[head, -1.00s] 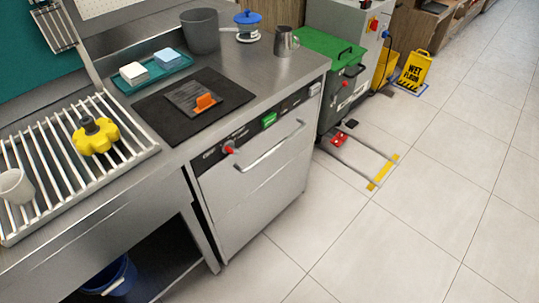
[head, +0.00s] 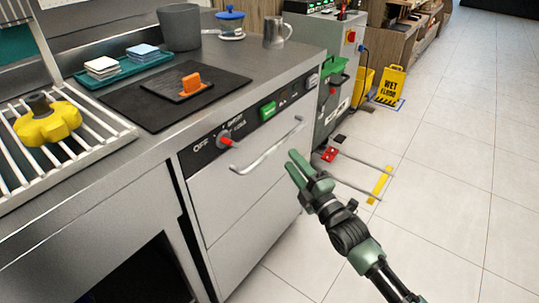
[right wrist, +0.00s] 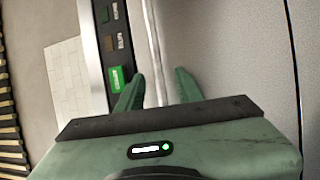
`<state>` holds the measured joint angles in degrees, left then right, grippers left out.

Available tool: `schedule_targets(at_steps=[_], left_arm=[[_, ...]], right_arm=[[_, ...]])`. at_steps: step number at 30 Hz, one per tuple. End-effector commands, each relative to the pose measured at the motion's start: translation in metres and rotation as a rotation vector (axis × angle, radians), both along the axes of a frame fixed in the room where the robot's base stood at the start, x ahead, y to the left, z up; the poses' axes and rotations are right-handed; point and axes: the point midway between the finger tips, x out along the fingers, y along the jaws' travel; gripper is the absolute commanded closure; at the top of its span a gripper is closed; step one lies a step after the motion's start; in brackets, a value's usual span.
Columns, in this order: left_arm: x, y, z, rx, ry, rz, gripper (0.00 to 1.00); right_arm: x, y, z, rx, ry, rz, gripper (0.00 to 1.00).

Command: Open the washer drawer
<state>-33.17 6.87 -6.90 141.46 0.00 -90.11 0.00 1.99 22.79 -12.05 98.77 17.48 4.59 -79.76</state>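The washer drawer (head: 225,185) is a grey steel front under the counter, flush with the washer body. Its bar handle (head: 265,150) runs along the top of the front. My right gripper (head: 297,163) is in front of the handle's right end, fingers pointing toward the washer. In the right wrist view its green fingers (right wrist: 158,85) are apart, with a pale bar that looks like the handle (right wrist: 150,40) running up between and beyond them. I cannot tell if they touch it. My left gripper is not in view.
The control panel above has a red-tipped knob (head: 227,141) and a green display (head: 267,111). A black mat (head: 150,110), grey bin (head: 180,27) and metal jug (head: 275,32) are on the counter. A yellow wet floor sign (head: 391,86) stands farther off.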

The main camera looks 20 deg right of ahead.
Motion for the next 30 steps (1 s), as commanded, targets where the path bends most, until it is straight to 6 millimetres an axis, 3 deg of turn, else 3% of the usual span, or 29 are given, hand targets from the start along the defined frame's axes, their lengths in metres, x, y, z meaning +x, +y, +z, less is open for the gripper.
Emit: schedule_targets(at_steps=[5, 16, 27, 28, 30], left_arm=[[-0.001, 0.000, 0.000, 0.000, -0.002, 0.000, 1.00], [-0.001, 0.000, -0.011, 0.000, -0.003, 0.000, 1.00], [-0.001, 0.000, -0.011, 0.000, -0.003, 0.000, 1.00], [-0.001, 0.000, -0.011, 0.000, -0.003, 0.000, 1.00], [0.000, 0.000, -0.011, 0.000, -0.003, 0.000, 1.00]], right_arm=[[0.015, 0.004, 0.008, -0.008, -0.016, 0.001, 0.64], [0.066, 0.018, 0.015, -0.007, -0.011, 0.001, 0.64], [0.074, 0.020, 0.017, -0.006, -0.009, 0.001, 0.64], [0.074, 0.020, 0.017, -0.006, -0.009, 0.001, 0.67], [0.074, 0.020, 0.017, -0.006, -0.009, 0.001, 0.86]])
